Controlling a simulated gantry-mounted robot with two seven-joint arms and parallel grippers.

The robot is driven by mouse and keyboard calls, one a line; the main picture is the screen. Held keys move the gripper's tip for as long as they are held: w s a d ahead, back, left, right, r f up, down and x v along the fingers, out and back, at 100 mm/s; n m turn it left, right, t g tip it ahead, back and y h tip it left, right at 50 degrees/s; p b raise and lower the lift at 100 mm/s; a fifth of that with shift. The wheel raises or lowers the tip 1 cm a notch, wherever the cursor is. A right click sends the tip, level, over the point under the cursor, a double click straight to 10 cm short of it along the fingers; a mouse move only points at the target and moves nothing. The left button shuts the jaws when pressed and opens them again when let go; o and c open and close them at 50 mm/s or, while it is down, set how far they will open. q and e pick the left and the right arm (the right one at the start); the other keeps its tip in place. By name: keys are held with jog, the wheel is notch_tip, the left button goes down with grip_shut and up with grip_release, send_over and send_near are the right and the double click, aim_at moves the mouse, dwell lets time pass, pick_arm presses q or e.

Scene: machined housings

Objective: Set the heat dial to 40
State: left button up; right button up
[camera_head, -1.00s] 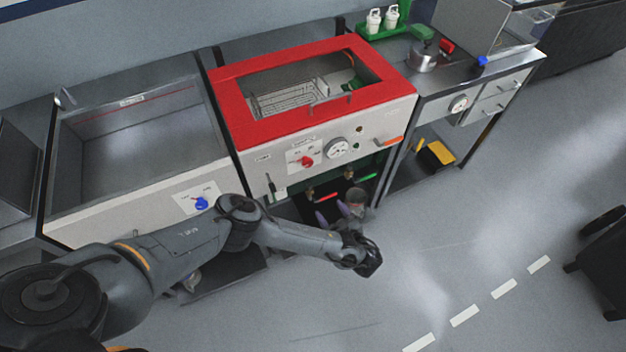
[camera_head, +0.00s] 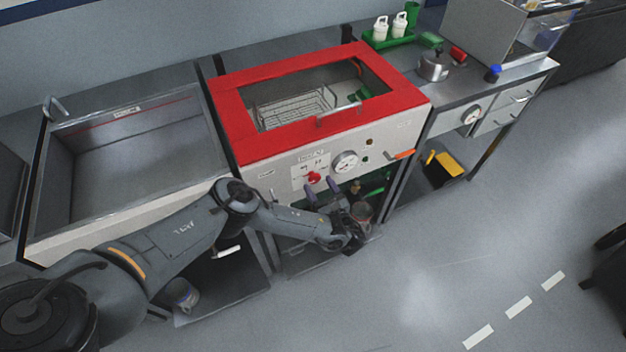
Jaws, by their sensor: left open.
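The heat dial (camera_head: 313,178) is a red knob on a small marked plate on the pale front panel of the red-topped unit. Its markings are too small to read. My left arm comes in from the lower left. My left gripper (camera_head: 321,189) is open, its two purple fingers pointing up toward the panel just below the dial and slightly to its right. They look apart from the knob, though the depth gap is hard to judge. My right gripper is not in view.
A round white gauge (camera_head: 345,162) is right of the dial, and an orange handle (camera_head: 400,155) is farther right. The red frame (camera_head: 235,122) surrounds a basin with a wire basket (camera_head: 290,108). A sink unit (camera_head: 130,157) stands at left. Open floor lies at right.

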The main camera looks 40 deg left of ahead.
pick_arm(q)
jog(key=shift+x, duration=0.85)
jog(key=shift+d, duration=0.1)
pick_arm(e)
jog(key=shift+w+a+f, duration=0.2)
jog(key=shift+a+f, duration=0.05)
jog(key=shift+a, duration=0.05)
pick_arm(q)
jog(key=shift+d, duration=0.1)
jog(key=shift+c, duration=0.9)
jog(key=c, duration=0.9)
jog(key=shift+o, duration=0.2)
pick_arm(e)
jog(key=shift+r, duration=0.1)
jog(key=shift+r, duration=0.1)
